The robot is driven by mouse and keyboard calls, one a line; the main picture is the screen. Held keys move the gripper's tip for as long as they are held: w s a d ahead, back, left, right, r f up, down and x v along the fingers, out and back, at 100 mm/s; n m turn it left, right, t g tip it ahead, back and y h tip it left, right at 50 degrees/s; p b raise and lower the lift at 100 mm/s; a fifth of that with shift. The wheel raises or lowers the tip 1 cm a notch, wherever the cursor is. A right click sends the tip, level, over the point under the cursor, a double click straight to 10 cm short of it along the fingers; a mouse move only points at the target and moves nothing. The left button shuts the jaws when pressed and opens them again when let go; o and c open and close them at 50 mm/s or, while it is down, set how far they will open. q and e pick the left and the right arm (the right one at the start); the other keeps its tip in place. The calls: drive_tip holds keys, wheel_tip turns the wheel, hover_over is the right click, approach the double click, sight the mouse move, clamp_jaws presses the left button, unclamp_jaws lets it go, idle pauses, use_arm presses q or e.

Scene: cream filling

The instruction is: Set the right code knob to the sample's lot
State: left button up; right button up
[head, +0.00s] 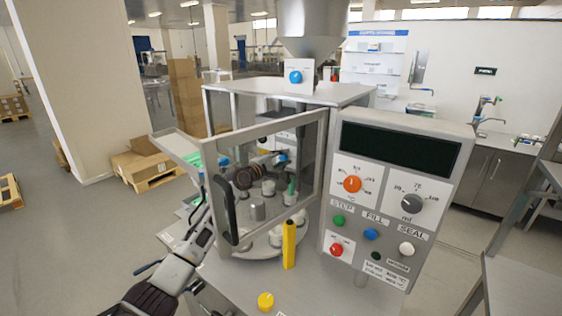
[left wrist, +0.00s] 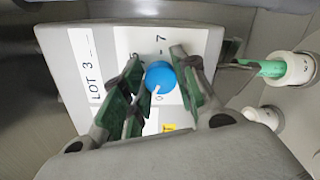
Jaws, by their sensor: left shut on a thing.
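In the left wrist view a blue code knob (left wrist: 160,77) sits on a white panel (left wrist: 199,45) printed "LOT 3 _ _", with a 7 and a 0 on its dial. A pale mark on the knob runs toward the picture's lower left, near the 0. My left gripper (left wrist: 161,80) has its green-padded fingers on both sides of the knob, shut on it. In the head view my left gripper (head: 276,161) is inside the machine, partly behind the door pane. The other code knob and the sample's lot label cannot be made out. My right gripper is not in view.
A framed clear door (head: 322,150) with a black handle (head: 224,208) stands beside my left arm. White jars (left wrist: 293,70) are close to the gripper.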

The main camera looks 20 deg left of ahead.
use_arm(q)
drive_tip(key=m, duration=1)
drive_tip(key=m+y, duration=0.1)
drive_tip(key=m, duration=1.8)
drive_tip(key=shift+a+f+m+t+b, duration=0.1)
drive_tip(key=shift+f+m+t+b, duration=0.2)
drive_tip(key=shift+f+b, duration=0.05)
drive_tip(key=o, duration=1)
drive_tip(key=shift+r, duration=0.1)
